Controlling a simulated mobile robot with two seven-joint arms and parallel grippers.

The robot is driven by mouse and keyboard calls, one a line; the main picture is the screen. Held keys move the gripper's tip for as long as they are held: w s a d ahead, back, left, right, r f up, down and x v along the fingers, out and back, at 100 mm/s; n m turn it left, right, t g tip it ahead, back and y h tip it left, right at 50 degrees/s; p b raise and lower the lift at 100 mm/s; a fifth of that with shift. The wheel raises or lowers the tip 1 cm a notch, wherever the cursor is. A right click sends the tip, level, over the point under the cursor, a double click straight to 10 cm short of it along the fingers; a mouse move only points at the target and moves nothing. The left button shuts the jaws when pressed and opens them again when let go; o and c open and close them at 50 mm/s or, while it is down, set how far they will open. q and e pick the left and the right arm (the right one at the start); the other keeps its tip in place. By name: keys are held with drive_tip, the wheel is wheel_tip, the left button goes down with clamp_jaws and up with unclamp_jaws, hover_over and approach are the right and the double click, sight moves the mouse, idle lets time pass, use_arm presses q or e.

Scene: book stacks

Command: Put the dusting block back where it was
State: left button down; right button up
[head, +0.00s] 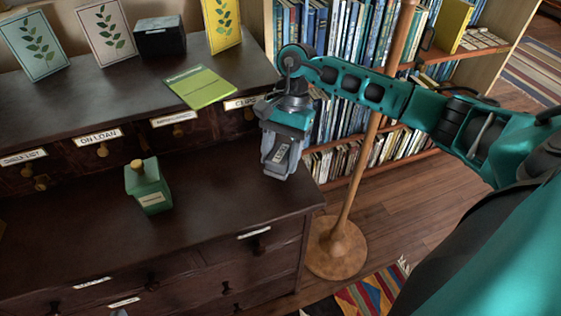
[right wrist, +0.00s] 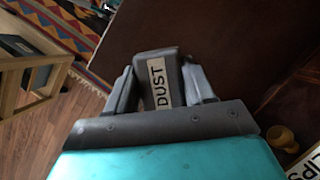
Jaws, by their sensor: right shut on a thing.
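My right gripper (head: 283,160) is shut on the dusting block (right wrist: 157,62), a dark grey block with a white label reading DUST. In the right wrist view the block sits between the two fingers (right wrist: 159,88). In the head view the gripper points down at the right end of the dark wooden cabinet's lower top (head: 225,195), and the block is mostly hidden by the fingers. Whether the block touches the wood I cannot tell. My left gripper is not clearly in view.
A green box with a yellow knob (head: 150,188) stands left on the lower top. Labelled small drawers (head: 100,148) run behind. The raised shelf holds a green pad (head: 198,87), a black box (head: 160,37) and leaf cards. A wooden pole stand (head: 337,248) is beside the cabinet's right end.

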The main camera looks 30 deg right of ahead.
wheel_tip(320, 180, down, 2)
drive_tip(key=shift+f, duration=0.15)
drive_tip(key=shift+f+b, duration=0.2)
drive_tip(key=shift+b, duration=0.1)
drive_tip(key=o, duration=1.1)
drive_tip(key=shift+c, duration=0.2)
drive_tip(key=shift+r, duration=0.1)
